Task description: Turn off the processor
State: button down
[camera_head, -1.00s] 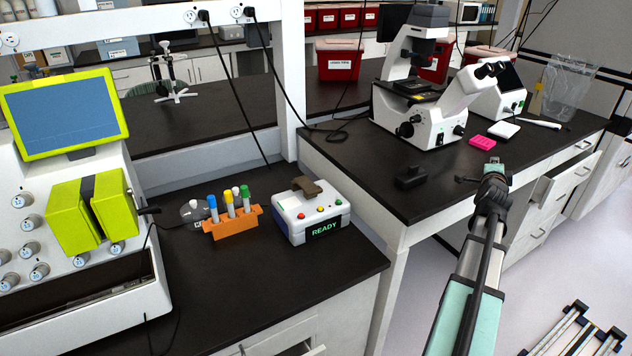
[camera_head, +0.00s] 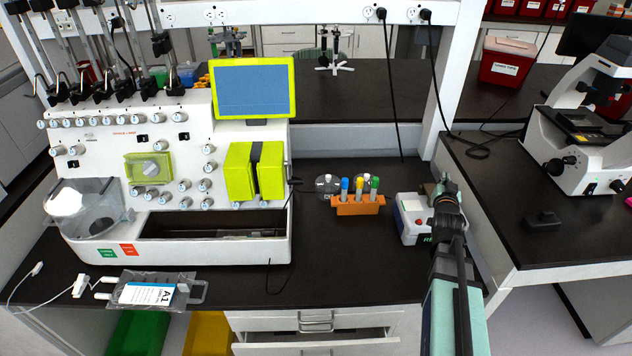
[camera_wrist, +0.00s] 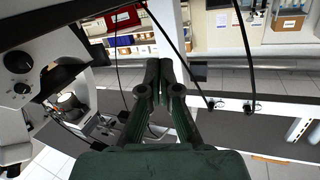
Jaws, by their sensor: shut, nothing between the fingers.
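The processor is a large white machine (camera_head: 215,205) at left in the head view, with a blue-lit screen in a yellow-green frame (camera_head: 253,88). Its front has rows of round knobs, a yellow-green block (camera_head: 255,170) and a long dark opening. In the wrist view my gripper (camera_wrist: 160,68) is shut and empty.
An orange rack (camera_head: 358,207) with several capped tubes stands between the processor and the small box. A clear bag labelled A1 (camera_head: 148,293) lies at the bench's front left. A microscope (camera_head: 580,150) stands on the right bench. A drawer (camera_head: 317,340) below is partly open.

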jog(key=s+a+f+n+y+p, duration=0.1)
jog(key=s+a+n+y, duration=0.2)
jog(key=a+n, duration=0.6)
jog(key=s+a+f+n+y+p, duration=0.1)
jog(key=a+n+y, duration=0.4)
jog(key=a, duration=1.2)
jog(key=s+a+f+n+y+p, duration=0.1)
jog(key=s+a+n+y+p, duration=0.2)
jog(key=a+n, duration=1.1)
jog(key=s+y, duration=0.1)
jog(key=s, duration=0.2)
jog(key=shift+f, duration=0.25)
jog(key=shift+w+a+f, duration=0.1)
jog(key=shift+w+f, duration=0.05)
jog(key=b+x, duration=0.9)
jog(key=b, duration=0.2)
jog(key=shift+w+b, duration=0.35)
